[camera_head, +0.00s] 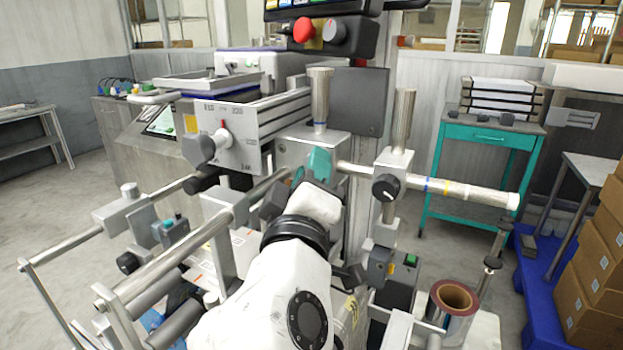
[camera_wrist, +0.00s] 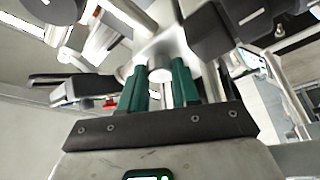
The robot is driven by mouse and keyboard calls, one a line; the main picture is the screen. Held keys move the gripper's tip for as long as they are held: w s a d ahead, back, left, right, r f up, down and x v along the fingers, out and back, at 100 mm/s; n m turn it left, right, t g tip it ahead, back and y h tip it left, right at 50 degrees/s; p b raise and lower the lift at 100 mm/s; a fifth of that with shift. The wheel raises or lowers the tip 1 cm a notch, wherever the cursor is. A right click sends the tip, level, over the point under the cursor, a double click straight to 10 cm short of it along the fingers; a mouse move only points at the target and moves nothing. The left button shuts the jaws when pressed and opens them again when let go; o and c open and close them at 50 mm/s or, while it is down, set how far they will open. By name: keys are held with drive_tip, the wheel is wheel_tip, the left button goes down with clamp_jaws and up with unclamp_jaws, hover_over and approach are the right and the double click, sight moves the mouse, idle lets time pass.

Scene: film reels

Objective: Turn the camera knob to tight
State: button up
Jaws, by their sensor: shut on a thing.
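My gripper (camera_head: 318,165), with teal fingers, is at the middle of the machine in the head view, close to the grey block under the upright post. In the wrist view, a light grey round knob end (camera_wrist: 160,73) sits between the teal fingers, which are shut on it; I take it for the camera knob. In the head view this knob is hidden behind my gripper and wrist. No tight or loose marking on it can be read.
A horizontal roller (camera_head: 440,187) and a black knob (camera_head: 385,188) stand right of my gripper. Steel rollers (camera_head: 165,275) lie at left. A control panel with a red button (camera_head: 303,30) hangs above. A film reel (camera_head: 453,298) sits at lower right, near stacked boxes (camera_head: 590,280).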

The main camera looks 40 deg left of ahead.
drive_tip(key=shift+f, duration=0.15)
drive_tip(key=o, duration=1.1)
drive_tip(key=shift+c, duration=0.2)
drive_tip(key=v, duration=1)
drive_tip(key=shift+s+d, duration=0.25)
drive_tip(key=shift+s, duration=0.1)
